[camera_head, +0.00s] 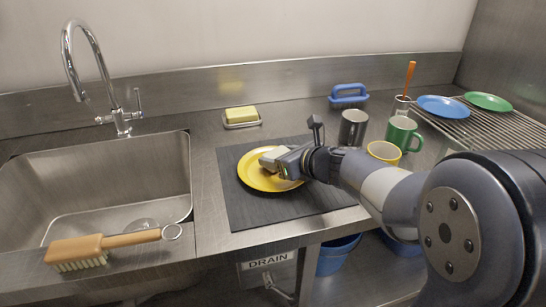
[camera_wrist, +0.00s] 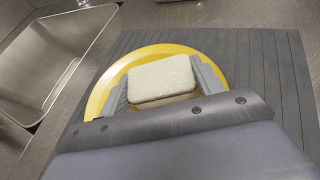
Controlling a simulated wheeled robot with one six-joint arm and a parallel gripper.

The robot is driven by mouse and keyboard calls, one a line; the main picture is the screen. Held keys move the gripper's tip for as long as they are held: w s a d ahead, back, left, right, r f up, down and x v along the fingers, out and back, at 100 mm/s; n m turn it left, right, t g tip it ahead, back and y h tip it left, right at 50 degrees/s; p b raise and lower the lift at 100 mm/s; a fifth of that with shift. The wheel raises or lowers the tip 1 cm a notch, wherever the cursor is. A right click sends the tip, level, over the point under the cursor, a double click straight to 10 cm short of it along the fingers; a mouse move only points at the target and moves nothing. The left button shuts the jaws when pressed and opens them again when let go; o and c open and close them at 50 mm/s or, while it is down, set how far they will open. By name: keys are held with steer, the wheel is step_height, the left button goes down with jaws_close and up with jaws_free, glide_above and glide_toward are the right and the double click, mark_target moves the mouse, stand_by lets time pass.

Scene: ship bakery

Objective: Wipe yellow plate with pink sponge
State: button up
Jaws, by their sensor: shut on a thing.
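The yellow plate (camera_head: 255,182) lies on a dark ribbed mat (camera_head: 240,210) right of the sink. In the wrist view the plate (camera_wrist: 100,92) shows as a rim around my gripper. My gripper (camera_head: 272,160) is low over the plate, its jaws shut on a sponge (camera_wrist: 163,78). The sponge is a rounded block, pale cream on top with a darker underside; no pink shows. It sits over the plate's middle; I cannot tell whether it touches the plate. My gripper's fingers (camera_wrist: 163,88) hold it on both sides.
A sink (camera_head: 100,180) with a wooden brush (camera_head: 100,245) on its front edge is at left. Mugs (camera_head: 352,128) and a rack with plates (camera_head: 445,107) are at right.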

mark_target(271, 156)
steer(key=shift+w+d+f, duration=0.1)
steer(key=shift+d, duration=0.65)
steer(key=shift+a, duration=0.1)
steer(key=shift+s+a+b, duration=0.15)
steer(key=shift+a+b, duration=0.05)
steer(key=shift+a, duration=0.65)
steer(key=shift+s+a+b, duration=0.15)
steer(key=shift+a, duration=0.7)
steer(key=shift+r, duration=0.2)
steer(key=shift+r+p, duration=2.6)
steer(key=shift+r, duration=0.4)
step_height(271, 156, up, 3)
steer(key=p, duration=0.2)
steer(key=shift+p, duration=0.4)
